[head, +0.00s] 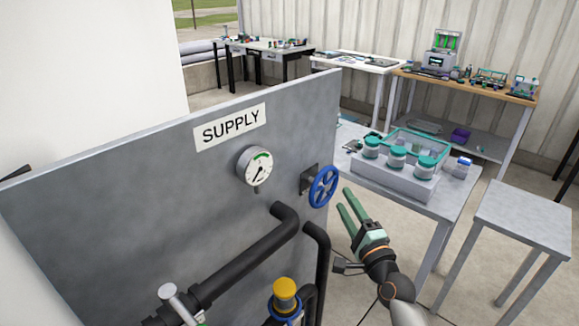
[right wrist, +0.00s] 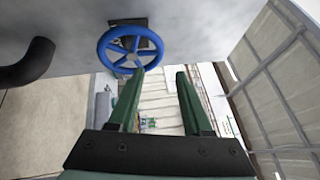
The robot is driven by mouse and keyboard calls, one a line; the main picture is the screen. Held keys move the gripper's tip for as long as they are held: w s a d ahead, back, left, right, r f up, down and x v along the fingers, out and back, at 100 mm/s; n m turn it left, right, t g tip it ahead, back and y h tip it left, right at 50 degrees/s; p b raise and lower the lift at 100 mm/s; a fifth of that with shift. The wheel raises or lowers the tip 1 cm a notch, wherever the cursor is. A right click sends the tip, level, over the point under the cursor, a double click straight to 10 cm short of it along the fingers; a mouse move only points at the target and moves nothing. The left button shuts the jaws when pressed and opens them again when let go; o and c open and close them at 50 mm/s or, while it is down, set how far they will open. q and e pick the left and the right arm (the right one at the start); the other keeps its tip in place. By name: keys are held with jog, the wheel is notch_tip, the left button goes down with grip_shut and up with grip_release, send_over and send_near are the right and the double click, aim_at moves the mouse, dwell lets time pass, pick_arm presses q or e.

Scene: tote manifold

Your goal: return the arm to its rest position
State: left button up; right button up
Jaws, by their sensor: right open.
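My right gripper (head: 347,204) is in the head view, just right of and below the blue handwheel (head: 323,187) on the grey supply panel (head: 120,200). Its two green fingers are apart with nothing between them. In the right wrist view the right gripper (right wrist: 160,88) also shows open and empty. The blue wheel (right wrist: 130,48) there lies beyond the left fingertip; whether they touch is hard to tell, but the head view shows a small gap. My left gripper is not in view.
The panel carries a gauge (head: 254,166), black pipes (head: 240,262) and a yellow-capped fitting (head: 285,290). Right of my arm stand a table with a grey rack (head: 395,183) of teal-lidded jars and a bare grey table (head: 525,215). Floor shows between the tables.

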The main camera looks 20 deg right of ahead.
jog(key=s+a+f+n+g+y, duration=0.2)
jog(key=s+a+f+n, duration=0.1)
jog(key=a+f+n, duration=0.4)
jog(key=s+a+f+n+g+y, duration=0.2)
jog(key=s+a+f+n+g, duration=0.15)
jog(key=f, duration=0.55)
jog(key=s+a+f+n+g, duration=0.2)
jog(key=s+a+f+n, duration=0.2)
jog(key=s+f+n, duration=0.2)
jog(key=s+a+f+n+g+y, duration=0.1)
jog(key=s+a+f+n, duration=0.4)
jog(key=s, duration=0.5)
notch_tip(320, 180, down, 2)
jog(key=shift+n+g, duration=0.75)
jog(key=shift+g, duration=0.1)
